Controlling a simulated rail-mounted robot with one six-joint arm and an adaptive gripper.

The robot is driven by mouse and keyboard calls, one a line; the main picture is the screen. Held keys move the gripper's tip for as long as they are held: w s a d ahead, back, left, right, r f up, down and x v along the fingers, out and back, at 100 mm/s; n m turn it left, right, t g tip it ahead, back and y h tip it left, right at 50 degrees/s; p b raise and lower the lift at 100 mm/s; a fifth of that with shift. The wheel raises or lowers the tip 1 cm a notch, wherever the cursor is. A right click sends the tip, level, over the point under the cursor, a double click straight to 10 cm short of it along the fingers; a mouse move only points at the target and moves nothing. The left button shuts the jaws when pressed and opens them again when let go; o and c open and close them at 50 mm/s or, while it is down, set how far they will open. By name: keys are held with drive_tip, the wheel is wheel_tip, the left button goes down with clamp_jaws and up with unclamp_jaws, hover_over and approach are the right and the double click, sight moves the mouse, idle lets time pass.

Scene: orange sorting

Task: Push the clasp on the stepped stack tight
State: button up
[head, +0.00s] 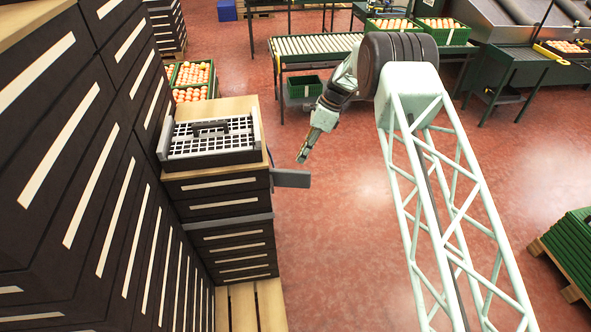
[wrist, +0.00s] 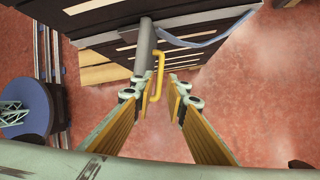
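The stepped stack (head: 222,204) of dark crates with pale slots stands left of centre in the head view. A grey strap (head: 232,222) runs across it, and a grey plate-like part (head: 291,179) juts from its right side. In the wrist view, the strap (wrist: 205,42) meets a grey cylinder (wrist: 143,48) at the stack's edge, with a bent yellow bar (wrist: 158,72) beside it, seemingly the clasp's lever. My gripper (head: 302,155) is open just above and right of the grey part. In the wrist view its fingers (wrist: 157,98) appear either side of the yellow bar's lower end; contact is unclear.
A grey-framed black grid (head: 210,137) rests on the stack. Tall dark crates (head: 75,160) crowd the left. A roller conveyor (head: 315,46) and a green crate of oranges (head: 193,75) stand behind. Stacked green crates (head: 572,245) are at right. Red floor is clear right of the stack.

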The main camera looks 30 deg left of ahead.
sight(290, 176)
drive_tip(key=shift+b+x, duration=0.4)
drive_tip(key=shift+x, duration=3.15)
drive_tip(key=shift+c, duration=0.9)
clamp_jaws()
